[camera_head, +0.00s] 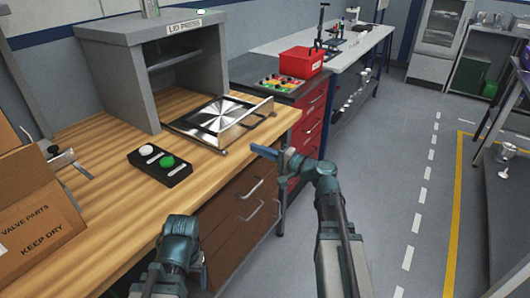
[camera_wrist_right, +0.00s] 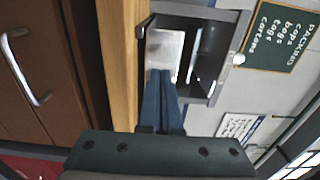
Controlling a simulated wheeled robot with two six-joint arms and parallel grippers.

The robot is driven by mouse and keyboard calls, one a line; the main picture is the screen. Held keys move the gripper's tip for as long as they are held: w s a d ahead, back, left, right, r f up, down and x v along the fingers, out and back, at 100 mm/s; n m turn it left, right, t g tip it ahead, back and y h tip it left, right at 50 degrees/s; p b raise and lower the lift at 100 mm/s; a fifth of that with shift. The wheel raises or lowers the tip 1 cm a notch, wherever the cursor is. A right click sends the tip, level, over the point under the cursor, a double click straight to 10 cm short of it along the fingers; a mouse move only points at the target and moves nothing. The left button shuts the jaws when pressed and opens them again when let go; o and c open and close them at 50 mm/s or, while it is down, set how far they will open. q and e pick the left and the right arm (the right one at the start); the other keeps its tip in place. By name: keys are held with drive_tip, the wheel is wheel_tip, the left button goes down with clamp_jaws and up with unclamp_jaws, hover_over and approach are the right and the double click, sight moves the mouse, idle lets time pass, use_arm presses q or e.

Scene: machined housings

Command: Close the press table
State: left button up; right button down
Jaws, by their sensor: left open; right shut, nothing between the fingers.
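The press table (camera_head: 190,124) is a flat metal slide with a shiny round plate, drawn out in front of the grey lid press (camera_head: 120,75). A handle bar (camera_head: 250,121) runs along its front edge. The table also shows in the right wrist view (camera_wrist_right: 165,50), beyond my fingers. My right gripper (camera_head: 256,149) is shut and empty, just in front of the handle bar near the bench edge; I cannot tell whether it touches. Its blue fingers lie together in the right wrist view (camera_wrist_right: 160,75). My left gripper (camera_head: 180,228) is low in front of the bench, its fingertips hidden.
A black button box (camera_head: 160,166) with white and green buttons lies on the wooden bench (camera_head: 100,195), left of the table. A cardboard box (camera_head: 35,215) stands at the left. A red bin (camera_head: 300,62) sits on the cabinet beyond. Drawer handles (camera_head: 252,189) stick out below.

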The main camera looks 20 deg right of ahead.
sight(188, 122)
drive_tip(key=x, duration=0.8)
drive_tip(key=shift+w+a, duration=0.25)
drive_tip(key=shift+w, duration=0.05)
drive_tip(key=x, duration=2.3)
drive_tip(key=shift+w+a, duration=0.15)
drive_tip(key=shift+s+d, duration=0.25)
drive_tip(key=shift+s, duration=0.2)
drive_tip(key=v, duration=1.3)
drive_tip(key=shift+d, duration=0.1)
drive_tip(key=shift+d, duration=0.1)
